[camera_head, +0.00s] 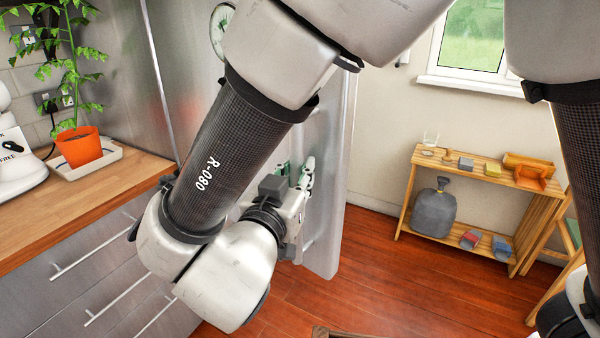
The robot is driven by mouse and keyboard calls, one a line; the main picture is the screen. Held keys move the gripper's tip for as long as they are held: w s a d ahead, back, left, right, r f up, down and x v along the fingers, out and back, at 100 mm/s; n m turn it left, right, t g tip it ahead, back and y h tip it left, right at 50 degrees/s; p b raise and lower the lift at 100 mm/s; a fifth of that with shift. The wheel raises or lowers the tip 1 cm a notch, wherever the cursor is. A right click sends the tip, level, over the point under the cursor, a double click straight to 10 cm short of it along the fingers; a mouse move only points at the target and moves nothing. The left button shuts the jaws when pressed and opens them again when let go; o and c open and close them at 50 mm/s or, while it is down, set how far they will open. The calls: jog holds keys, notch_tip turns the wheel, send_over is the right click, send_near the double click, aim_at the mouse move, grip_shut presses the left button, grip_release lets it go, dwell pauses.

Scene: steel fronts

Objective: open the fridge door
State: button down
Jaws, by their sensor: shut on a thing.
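The fridge is a tall steel-fronted unit behind my arm in the head view. Its door (328,180) shows to the right of my gripper, with its pale side edge facing the shelf. A vertical bar handle (299,248) shows in part below my gripper. My gripper (304,180) is at the door front, shut on the handle. My wrist and forearm hide much of the door and the upper handle. I cannot tell from this view whether the door stands ajar.
A wooden counter (85,207) with steel drawers and bar handles stands at left, bearing a potted plant (79,148). A low wooden shelf (405,200) with several items stands against the right wall. The red-brown wooden floor (385,275) between is mostly clear.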

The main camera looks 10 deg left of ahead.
jog(key=shift+s+d+f, duration=0.1)
jog(key=shift+d, duration=0.1)
jog(key=c, duration=1.3)
grip_release()
jog(key=shift+s+a, duration=0.1)
jog(key=shift+s, duration=0.05)
jog(key=s+a, duration=0.1)
jog(key=s, duration=1)
jog(key=shift+s+a, duration=0.3)
jog(key=shift+a, duration=0.1)
